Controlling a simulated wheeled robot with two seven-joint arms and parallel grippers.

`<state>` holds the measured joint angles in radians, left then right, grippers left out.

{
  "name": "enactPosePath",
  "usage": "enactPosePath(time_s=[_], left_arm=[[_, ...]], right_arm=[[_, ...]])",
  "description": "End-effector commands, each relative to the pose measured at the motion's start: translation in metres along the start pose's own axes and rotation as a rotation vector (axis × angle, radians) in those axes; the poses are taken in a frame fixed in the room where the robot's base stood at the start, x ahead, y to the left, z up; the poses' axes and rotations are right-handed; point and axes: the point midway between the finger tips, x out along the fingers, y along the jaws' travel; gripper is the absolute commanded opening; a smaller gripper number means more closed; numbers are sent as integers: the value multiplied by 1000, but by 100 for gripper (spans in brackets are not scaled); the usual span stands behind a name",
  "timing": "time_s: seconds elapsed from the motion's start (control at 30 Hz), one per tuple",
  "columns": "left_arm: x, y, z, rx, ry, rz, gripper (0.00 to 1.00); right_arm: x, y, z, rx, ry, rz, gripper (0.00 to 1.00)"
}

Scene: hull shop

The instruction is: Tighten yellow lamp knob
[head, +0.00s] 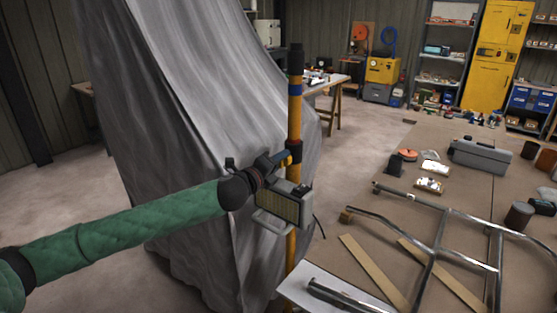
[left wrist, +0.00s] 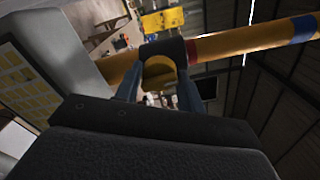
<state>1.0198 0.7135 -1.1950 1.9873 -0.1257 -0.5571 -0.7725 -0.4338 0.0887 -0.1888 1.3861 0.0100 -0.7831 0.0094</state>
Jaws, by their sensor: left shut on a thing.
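A yellow pole (head: 295,120) with a blue and a red band stands upright in front of a grey sheet. A work lamp (head: 299,205) with a yellowish panel is mounted on it. The lamp also shows at the left of the left wrist view (left wrist: 62,42). My left gripper (head: 284,158) reaches the pole from the left, just above the lamp. In the left wrist view, its two blue fingers are shut on the yellow knob (left wrist: 158,72), which sits at a dark clamp (left wrist: 163,48) around the pole. In the head view the knob is mostly hidden by the gripper. My right gripper is out of view.
A large grey sheet (head: 185,110) hangs close behind and left of the pole. At right, a brown surface (head: 400,215) holds a metal tube frame (head: 435,245), wooden strips and a grey toolbox (head: 480,156). Open floor (head: 345,160) lies behind the pole.

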Motion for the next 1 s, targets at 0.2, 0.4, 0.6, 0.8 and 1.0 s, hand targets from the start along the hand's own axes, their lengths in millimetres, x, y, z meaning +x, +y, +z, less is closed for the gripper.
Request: enactPosePath(time_s=[0.2,0.4,0.6,0.8,1.0], left_arm=[[0,2,-2,49,3,2,16],[0,2,-2,62,3,3,16],[0,2,-3,62,3,3,16],[0,2,-2,61,3,2,61],[0,1,-1,61,2,1,61]], right_arm=[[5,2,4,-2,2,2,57],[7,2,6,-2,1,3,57],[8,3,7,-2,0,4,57],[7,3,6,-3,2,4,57],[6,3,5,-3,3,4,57]])
